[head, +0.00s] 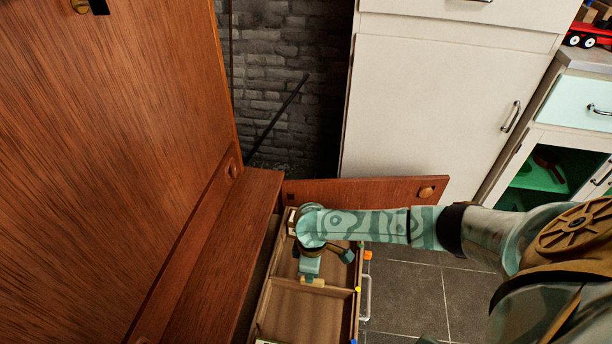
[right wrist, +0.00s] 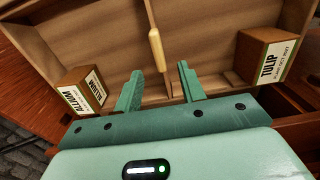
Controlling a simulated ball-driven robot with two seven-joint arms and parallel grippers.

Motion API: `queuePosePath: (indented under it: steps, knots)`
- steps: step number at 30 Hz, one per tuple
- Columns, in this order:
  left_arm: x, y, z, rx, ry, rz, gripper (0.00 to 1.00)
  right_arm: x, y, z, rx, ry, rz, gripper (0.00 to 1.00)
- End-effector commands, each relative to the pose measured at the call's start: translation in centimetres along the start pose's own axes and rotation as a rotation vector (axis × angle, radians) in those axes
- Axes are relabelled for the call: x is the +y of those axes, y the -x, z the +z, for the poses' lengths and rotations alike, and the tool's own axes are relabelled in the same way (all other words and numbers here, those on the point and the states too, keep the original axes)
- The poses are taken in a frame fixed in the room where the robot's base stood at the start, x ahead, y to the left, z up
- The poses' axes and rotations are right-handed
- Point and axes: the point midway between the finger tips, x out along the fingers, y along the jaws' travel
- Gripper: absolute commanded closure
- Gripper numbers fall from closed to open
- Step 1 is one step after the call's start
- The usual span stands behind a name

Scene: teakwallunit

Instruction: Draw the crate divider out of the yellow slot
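The crate (head: 267,299) is a shallow wooden box in the low open compartment. The crate divider (head: 338,289) is a thin wooden panel across it, in line with a yellow mark (head: 357,289) on the right rim. The divider has a pale wooden grip on top, which shows in the right wrist view (right wrist: 157,48). My right gripper (head: 311,277) is over the divider. In the right wrist view the gripper (right wrist: 161,70) is open, with the divider's line running between its fingers and the grip just beyond the tips. My left gripper is out of view.
Two brown boxes, ALLIUM (right wrist: 84,90) and TULIP (right wrist: 267,58), sit in the crate on either side of my right gripper. An orange mark (head: 367,255) is on the rim. A wooden flap door (head: 385,190) stands open behind; tiled floor (head: 405,290) is clear at right.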

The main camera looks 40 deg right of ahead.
Motion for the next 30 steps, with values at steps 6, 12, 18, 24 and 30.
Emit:
queuePosePath:
  steps: [6,12,18,24,30]
  knots:
    - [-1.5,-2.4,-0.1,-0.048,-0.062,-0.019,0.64,-0.1,-5.9,0.2,-0.008,0.001,-0.005,0.6]
    - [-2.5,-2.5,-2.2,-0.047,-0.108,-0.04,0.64,0.0,-7.8,0.1,-0.003,0.0,-0.001,0.6]
    - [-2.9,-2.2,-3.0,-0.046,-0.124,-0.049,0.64,0.1,-8.2,0.0,0.0,0.0,0.002,0.6]
    - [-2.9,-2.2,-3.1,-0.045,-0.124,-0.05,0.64,0.1,-8.1,0.0,0.001,0.0,0.002,0.6]
    - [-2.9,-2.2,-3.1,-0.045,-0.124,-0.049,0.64,0.1,-8.1,0.0,0.001,0.0,0.002,1.0]
